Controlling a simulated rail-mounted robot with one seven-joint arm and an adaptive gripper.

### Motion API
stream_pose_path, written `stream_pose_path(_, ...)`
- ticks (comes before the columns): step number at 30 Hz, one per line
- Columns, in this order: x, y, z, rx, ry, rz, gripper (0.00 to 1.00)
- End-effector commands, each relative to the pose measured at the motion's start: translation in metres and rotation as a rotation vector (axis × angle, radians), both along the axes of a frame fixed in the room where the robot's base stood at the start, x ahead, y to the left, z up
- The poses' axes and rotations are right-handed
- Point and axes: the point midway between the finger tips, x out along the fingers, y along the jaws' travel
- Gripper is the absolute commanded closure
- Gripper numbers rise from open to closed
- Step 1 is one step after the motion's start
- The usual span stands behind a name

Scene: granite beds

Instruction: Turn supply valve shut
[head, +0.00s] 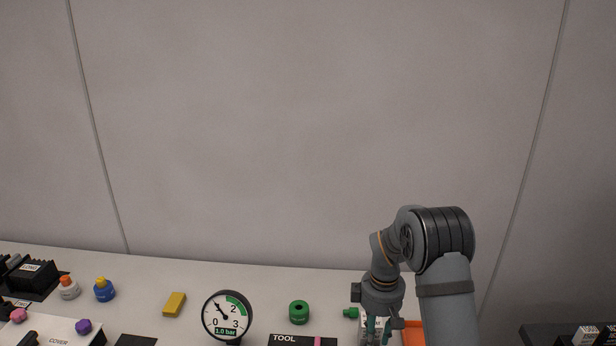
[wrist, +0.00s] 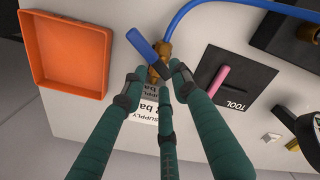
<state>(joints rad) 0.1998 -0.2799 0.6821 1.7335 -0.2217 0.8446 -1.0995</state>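The supply valve has a brass body (wrist: 165,50) and a blue lever handle (wrist: 142,48). In the wrist view the lever lies diagonally, from upper left down to the right across the brass. A white label reading SUPPLY (wrist: 143,127) lies just below the valve.
An orange tray (wrist: 104,88) lies left of the valve in the wrist view. A blue hose (wrist: 235,5) runs from the valve to the right. A black TOOL pad (wrist: 257,78) with a pink bar (wrist: 219,78) lies right. A pressure gauge (head: 227,316) stands left in the head view.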

Motion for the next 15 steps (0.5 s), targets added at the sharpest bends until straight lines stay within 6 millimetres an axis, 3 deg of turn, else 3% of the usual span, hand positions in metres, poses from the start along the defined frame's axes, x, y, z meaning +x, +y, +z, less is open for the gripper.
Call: stream_pose_path(15, -0.0001, -0.0002, -0.0081, 0.001, 0.001, -0.038, 0.72)
